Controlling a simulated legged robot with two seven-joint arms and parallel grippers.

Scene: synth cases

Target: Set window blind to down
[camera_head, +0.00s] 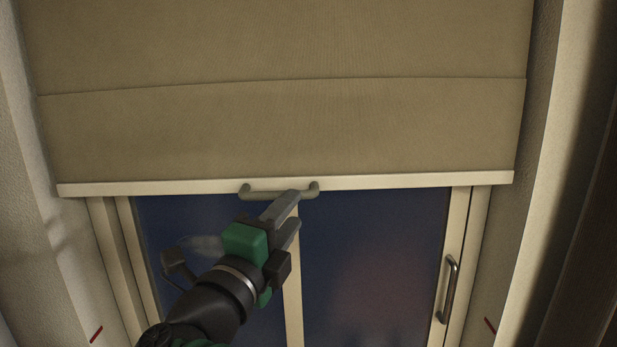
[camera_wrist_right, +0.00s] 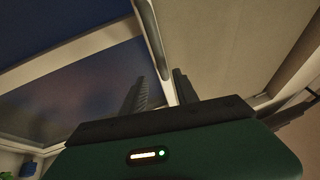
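The window blind (camera_head: 290,125) is a tan fabric sheet over the upper part of the window, with its lower edge about halfway down the head view. A pale bottom rail (camera_head: 410,183) runs along that edge. A small grey handle (camera_head: 262,194) sits at the rail's middle. My right gripper (camera_head: 295,208) is at the handle's right end, coming from below. In the right wrist view its two fingers stand apart, with the handle (camera_wrist_right: 151,40) running toward the gap between them. I cannot tell whether they touch it. My left gripper is not in view.
Below the rail are dark glass panes (camera_head: 365,250) in cream frames. A metal window handle (camera_head: 449,290) stands on the right frame. A dark, unclear object (camera_head: 178,266) shows at the left pane.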

